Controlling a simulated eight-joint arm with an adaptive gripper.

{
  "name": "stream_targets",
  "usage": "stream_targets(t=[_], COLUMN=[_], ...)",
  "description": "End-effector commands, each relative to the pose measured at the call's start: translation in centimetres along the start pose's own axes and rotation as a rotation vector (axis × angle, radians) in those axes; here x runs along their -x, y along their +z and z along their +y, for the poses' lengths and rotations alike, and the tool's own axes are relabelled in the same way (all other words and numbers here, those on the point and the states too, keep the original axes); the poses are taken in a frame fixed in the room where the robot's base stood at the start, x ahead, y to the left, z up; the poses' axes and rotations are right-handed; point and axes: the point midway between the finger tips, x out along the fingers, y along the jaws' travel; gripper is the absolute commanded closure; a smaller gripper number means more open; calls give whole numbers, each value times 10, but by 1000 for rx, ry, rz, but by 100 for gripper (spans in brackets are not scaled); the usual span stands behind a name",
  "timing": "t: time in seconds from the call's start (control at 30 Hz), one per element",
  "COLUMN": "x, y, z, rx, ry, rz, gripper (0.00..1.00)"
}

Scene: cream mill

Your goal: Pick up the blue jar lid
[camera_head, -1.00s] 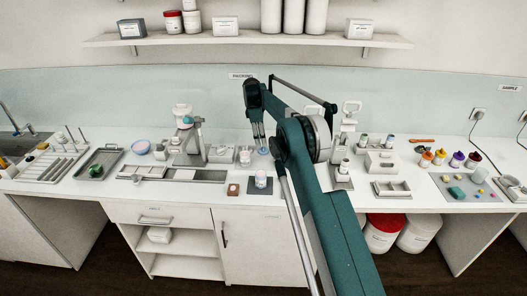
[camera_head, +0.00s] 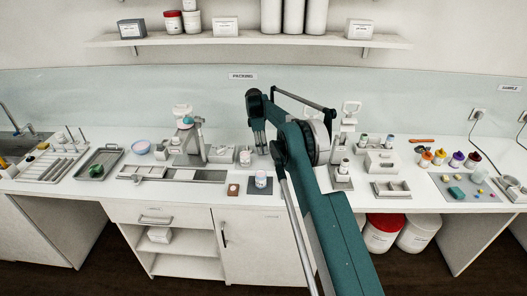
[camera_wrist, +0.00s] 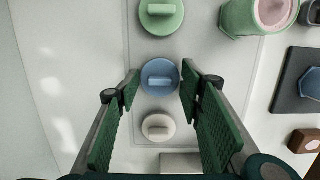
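The blue jar lid (camera_wrist: 160,70) is a round disc with a raised bar-shaped grip on top. It lies on a pale surface near the middle of the wrist view. My gripper (camera_wrist: 160,88) is open, with one green finger on each side of the lid's lower half. I see no clear contact between the pads and the raised grip. In the head view my gripper (camera_head: 261,152) points down at the counter behind the dark mat, and it hides the lid there.
A green lid (camera_wrist: 161,14) and a cream lid (camera_wrist: 158,127) lie in line with the blue one. A green jar with pink contents (camera_wrist: 262,14) stands to the upper right. A dark mat (camera_wrist: 290,88) and a brown block (camera_wrist: 304,140) lie to the right.

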Motion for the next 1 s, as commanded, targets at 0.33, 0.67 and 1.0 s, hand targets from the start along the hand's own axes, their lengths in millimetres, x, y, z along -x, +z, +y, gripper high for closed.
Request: stream_targets(t=[0.33, 0.67, 1.0], x=[0, 0, 6], y=[0, 0, 1], z=[0, 0, 0], rx=[0, 0, 0], ry=[0, 0, 0], rz=[0, 0, 0], gripper=[70, 72, 87])
